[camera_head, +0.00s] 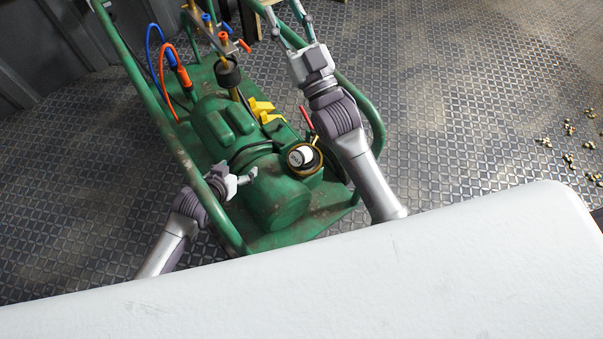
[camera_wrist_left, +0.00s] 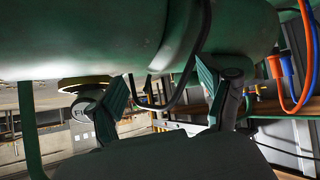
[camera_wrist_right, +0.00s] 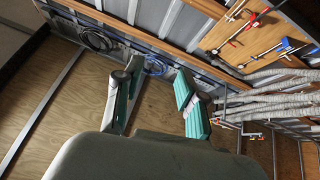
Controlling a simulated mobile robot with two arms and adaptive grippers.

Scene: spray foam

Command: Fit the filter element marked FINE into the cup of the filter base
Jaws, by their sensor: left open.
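The green filter base's round cup (camera_head: 316,167) has a yellowish rim and stands on the green machine in the head view. A white filter element (camera_head: 300,156) with dark marking shows at this rim; I cannot tell how deep it sits or read its marking. In the left wrist view a white part with dark letters (camera_wrist_left: 82,108) shows beside the left finger, near a yellowish disc (camera_wrist_left: 85,82). My left gripper (camera_head: 245,178) is open and empty, left of the cup, by the green tank. My right gripper (camera_head: 286,14) is open and empty, beyond the machine's far side.
The green machine tank (camera_head: 278,200) and its tubular frame (camera_head: 172,130) crowd the left arm. A red-handled part (camera_head: 307,118) and yellow parts (camera_head: 262,108) stand near the cup. Small brass pieces (camera_head: 568,156) lie on the floor at right. A white surface (camera_head: 330,290) fills the foreground.

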